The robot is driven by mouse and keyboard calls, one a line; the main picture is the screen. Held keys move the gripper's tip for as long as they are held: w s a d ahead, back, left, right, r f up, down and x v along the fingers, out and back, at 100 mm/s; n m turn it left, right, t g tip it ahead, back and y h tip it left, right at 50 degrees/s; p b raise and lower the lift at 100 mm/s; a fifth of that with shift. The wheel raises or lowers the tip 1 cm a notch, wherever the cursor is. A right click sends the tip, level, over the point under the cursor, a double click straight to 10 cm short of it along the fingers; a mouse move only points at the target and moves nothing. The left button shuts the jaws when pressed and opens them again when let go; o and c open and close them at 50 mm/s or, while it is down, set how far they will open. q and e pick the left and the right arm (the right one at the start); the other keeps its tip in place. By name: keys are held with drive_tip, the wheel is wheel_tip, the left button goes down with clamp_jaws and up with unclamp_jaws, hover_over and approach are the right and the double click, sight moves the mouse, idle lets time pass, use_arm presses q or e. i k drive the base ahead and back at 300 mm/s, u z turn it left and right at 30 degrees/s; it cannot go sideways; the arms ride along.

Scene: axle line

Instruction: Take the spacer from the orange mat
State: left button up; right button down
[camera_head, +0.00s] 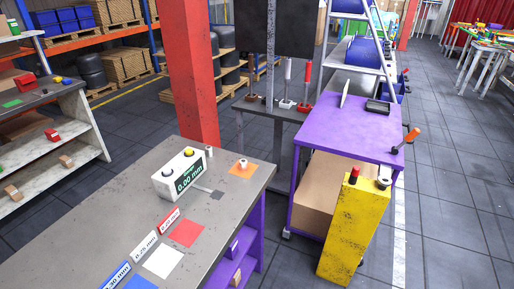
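The orange mat (240,173) lies on the grey worktable (122,205), near its far right corner. A small pale ring-like piece, which looks like the spacer (243,163), sits on the mat; its details are too small to tell. A white gauge box (181,176) stands to the left of the mat, with a display reading 0.00 mm. Neither of my grippers shows in the head view.
Red (186,233), white (163,261) and blue (140,283) mats lie along the table's right side beside thickness labels. A small grey cylinder (209,151) stands at the far edge. A purple cart (352,128) and yellow pedestal (347,228) stand to the right. A red post (193,80) rises behind.

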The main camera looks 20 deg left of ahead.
sight(243, 162)
drive_tip(key=i, duration=0.95)
drive_tip(key=u, duration=0.2)
